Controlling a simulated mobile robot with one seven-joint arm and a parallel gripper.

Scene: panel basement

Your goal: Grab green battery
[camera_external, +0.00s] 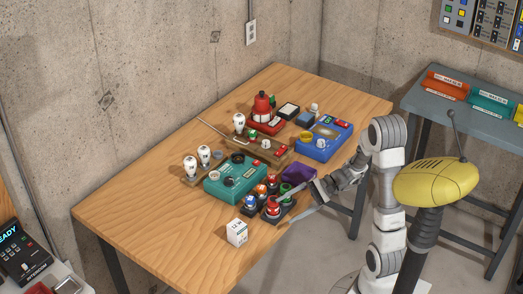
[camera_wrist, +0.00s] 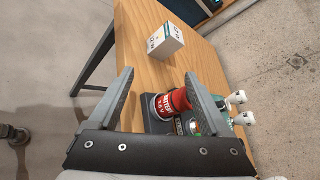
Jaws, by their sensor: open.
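The green battery (camera_external: 286,188) stands at the right of a cluster of short round batteries in a dark holder on the wooden table, in the external view. An arm finger partly covers it. In the wrist view I cannot make it out clearly. My gripper (camera_external: 285,207) is open at the table's right edge, its fingers reaching toward the cluster. In the wrist view my gripper (camera_wrist: 164,85) has a red battery (camera_wrist: 171,104) in the gap between its fingers, nearer the right finger. I cannot tell whether a finger touches it. The red battery also shows in the external view (camera_external: 272,208).
A white box (camera_external: 237,232) stands in front of the batteries. A teal case (camera_external: 235,178) is behind them, and a purple object (camera_external: 299,173) lies to their right. A blue case (camera_external: 325,138) and white bulbs (camera_external: 204,155) stand farther back. The table's front left is clear.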

